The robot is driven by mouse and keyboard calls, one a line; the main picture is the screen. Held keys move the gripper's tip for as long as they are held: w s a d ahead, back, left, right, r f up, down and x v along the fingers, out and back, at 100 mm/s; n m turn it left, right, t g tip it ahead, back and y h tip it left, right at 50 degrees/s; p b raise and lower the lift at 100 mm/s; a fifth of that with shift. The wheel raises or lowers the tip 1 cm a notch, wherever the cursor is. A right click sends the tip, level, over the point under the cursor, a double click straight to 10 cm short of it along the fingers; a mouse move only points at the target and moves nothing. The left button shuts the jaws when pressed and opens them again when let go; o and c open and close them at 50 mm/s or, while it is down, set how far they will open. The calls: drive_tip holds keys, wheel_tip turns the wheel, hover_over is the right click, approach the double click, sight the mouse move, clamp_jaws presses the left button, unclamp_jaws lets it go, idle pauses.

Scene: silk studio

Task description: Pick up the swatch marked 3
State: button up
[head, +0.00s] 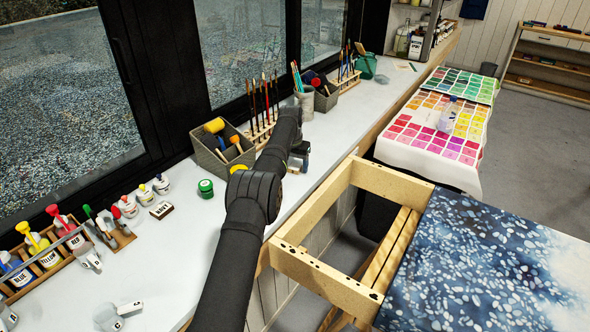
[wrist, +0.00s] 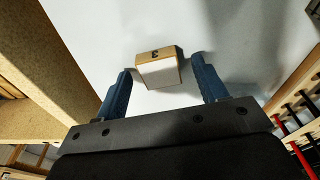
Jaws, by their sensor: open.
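A small tan block with a pale face (wrist: 158,75) sits on the white counter in the wrist view. Its upper edge bears a dark mark that looks like a 3, seen turned. My gripper (wrist: 161,64) is open, with one blue finger to each side of the block. Gaps show between block and fingers, and it is not gripped. In the head view my gripper (head: 300,158) is low over the counter, at the end of my dark arm.
A grey bin with brushes (head: 222,150) and wooden brush racks stand along the window side of the counter (head: 180,215). A green-lidded jar (head: 205,188) stands nearby. A wooden frame (head: 325,275) edges the right.

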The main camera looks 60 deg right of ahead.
drive_tip(key=c, duration=1)
drive_tip(key=shift+c, duration=0.3)
